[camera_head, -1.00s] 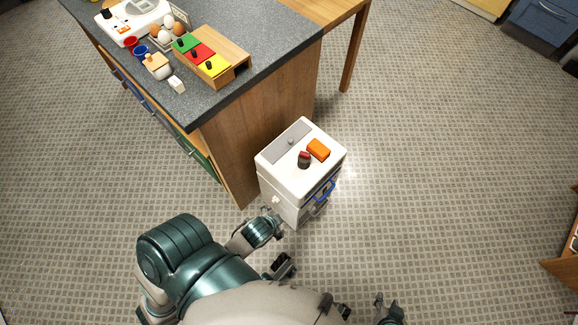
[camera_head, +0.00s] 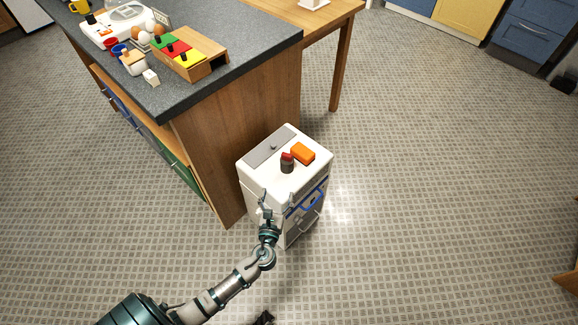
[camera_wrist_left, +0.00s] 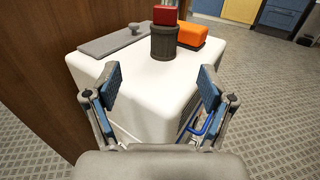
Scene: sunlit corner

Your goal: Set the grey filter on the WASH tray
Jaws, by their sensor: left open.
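A flat grey plate with a small knob (camera_head: 268,147) lies on top of a white cabinet (camera_head: 258,170). It fits the grey filter, but I cannot be sure. In the left wrist view the plate (camera_wrist_left: 108,42) lies at the far left of the white top, beyond my fingers. My left gripper (camera_head: 277,197) is open and empty at the cabinet's near upper edge. In the wrist view its two blue-padded fingers (camera_wrist_left: 160,80) stand apart over the near part of the white top, touching nothing that I can see. I cannot make out a tray marked WASH. My right gripper is not in view.
A dark grey cylinder with a red top (camera_head: 287,163) and an orange block (camera_head: 303,153) stand beside the plate. A blue handle (camera_head: 313,199) is on the cabinet's front. A grey counter (camera_head: 225,25) with eggs, cups and coloured panels is behind left. Floor to the right is clear.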

